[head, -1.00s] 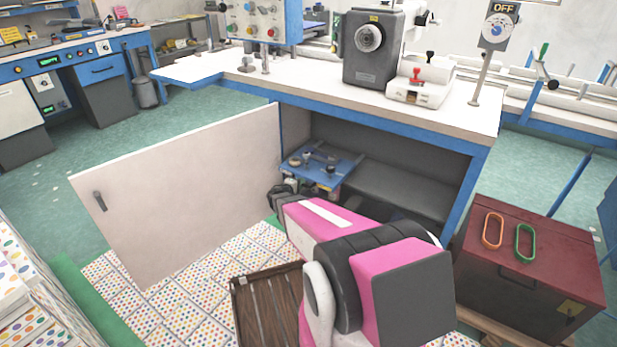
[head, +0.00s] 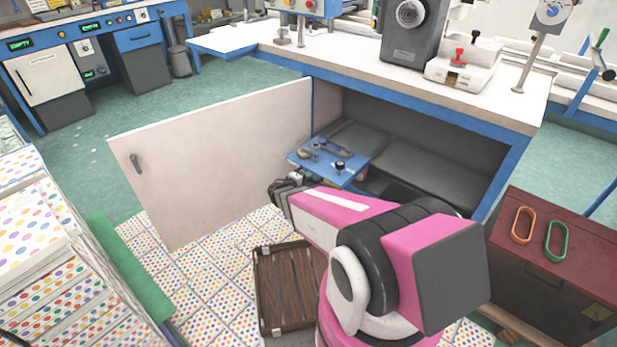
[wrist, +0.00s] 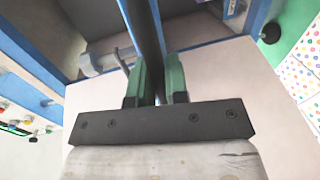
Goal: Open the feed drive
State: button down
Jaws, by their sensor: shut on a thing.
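A blue-topped unit (head: 330,163) with small knobs and parts on it juts out of the open cabinet (head: 450,120) under the white bench. I take it for the feed drive; no label shows. My gripper (head: 285,187) is at its near left side, below the level of its top. In the wrist view the green fingertips of my gripper (wrist: 158,85) are closed around a narrow dark bar (wrist: 142,30). The join between bar and unit is not clear. A pale cylinder (wrist: 104,62) is beside the bar.
The white cabinet door (head: 220,150) stands wide open to the left. A brown slatted crate (head: 285,285) lies on the dotted floor below my arm. A dark red chest (head: 550,260) is at right; dotted boxes (head: 40,210) are at left. Floor between door and crate is free.

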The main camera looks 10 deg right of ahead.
jog(key=c, duration=1.4)
grip_release()
jog(key=v, duration=1)
jog(key=shift+s+a+r, duration=0.1)
jog(key=shift+s+a, duration=0.1)
jog(key=shift+a, duration=0.15)
jog(key=shift+d, duration=0.1)
